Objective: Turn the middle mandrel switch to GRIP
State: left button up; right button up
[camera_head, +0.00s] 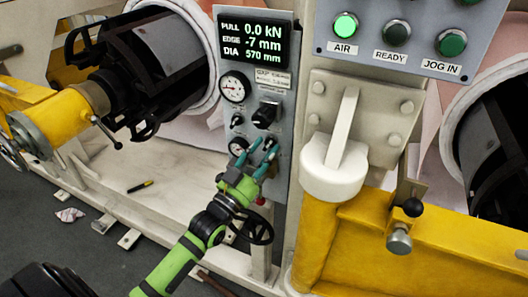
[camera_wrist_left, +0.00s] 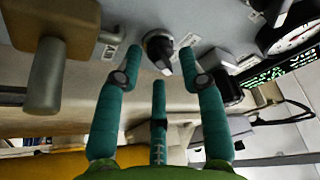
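In the left wrist view a round black switch with a grey pointer (camera_wrist_left: 160,48) sits on the grey panel, ahead of my left gripper (camera_wrist_left: 160,58). The gripper's teal fingers are spread and empty, one fingertip to either side of the switch in the picture. I cannot tell whether they touch it. In the head view my left gripper (camera_head: 263,147) is at the lower part of the narrow instrument panel (camera_head: 282,92), and its fingers hide the controls there. A larger black knob (camera_head: 265,113) shows just above. The switch labels are unreadable. My right gripper is out of view.
The panel's display (camera_head: 254,43) reads 0.0 kN, with a gauge (camera_head: 234,87) below it. A white-capped yellow post (camera_head: 333,168) stands right of the panel. A black handwheel (camera_head: 251,227) is close to my left wrist.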

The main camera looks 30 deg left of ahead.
pick_arm(q)
grip_shut()
jog(key=shift+r, duration=0.1)
